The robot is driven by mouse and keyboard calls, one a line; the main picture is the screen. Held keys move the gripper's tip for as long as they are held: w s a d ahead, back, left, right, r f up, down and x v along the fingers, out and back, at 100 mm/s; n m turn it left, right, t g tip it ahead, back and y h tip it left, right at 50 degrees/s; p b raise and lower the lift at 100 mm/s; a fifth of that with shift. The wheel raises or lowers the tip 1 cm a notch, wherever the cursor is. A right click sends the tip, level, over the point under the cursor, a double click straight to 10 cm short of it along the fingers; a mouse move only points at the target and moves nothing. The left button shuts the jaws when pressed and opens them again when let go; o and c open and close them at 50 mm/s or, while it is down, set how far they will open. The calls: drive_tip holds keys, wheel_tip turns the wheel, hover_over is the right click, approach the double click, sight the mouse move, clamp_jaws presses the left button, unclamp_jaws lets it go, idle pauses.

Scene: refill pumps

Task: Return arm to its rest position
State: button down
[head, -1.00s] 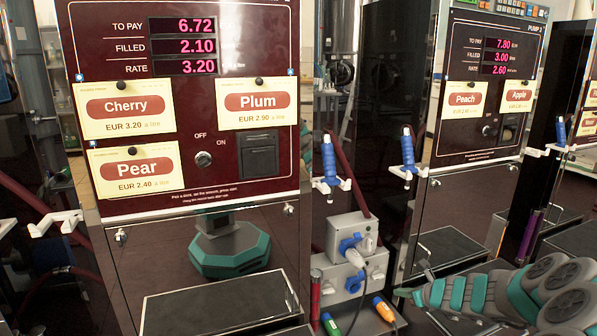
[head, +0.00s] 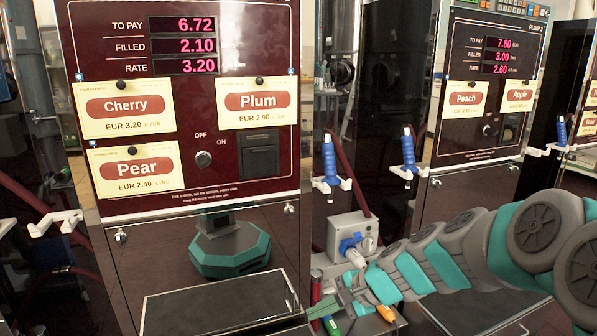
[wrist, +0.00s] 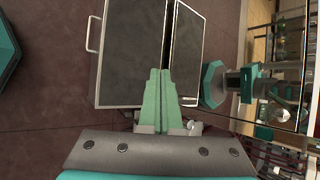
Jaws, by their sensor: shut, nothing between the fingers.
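My arm reaches in from the right in the head view, low in front of the pumps. My gripper (head: 318,308) is at its left end, near the lower front of the left pump (head: 190,215). In the wrist view my gripper (wrist: 165,72) shows its two green fingers together, shut and empty. They lie over a dark-topped tray (wrist: 130,55) with a light rim and a handle.
Blue nozzles (head: 329,160) and (head: 408,152) hang in white holders beside the pumps. A grey socket box (head: 350,236) with a blue plug is just behind my arm. Green-tipped and orange-tipped (head: 384,311) connectors lie low near my gripper.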

drive_tip(key=s+d+f+n+g+h, duration=0.15)
drive_tip(key=s+n+g+h, duration=0.45)
drive_tip(key=s, duration=1.1)
drive_tip(key=s+d+n+h, duration=0.2)
drive_tip(key=s+d+n, duration=0.3)
drive_tip(key=s+d, duration=0.4)
drive_tip(key=s, duration=0.4)
drive_tip(key=shift+d+f+n+t, duration=0.2)
drive_tip(key=shift+d+n+t, duration=0.1)
drive_tip(key=shift+n, duration=0.1)
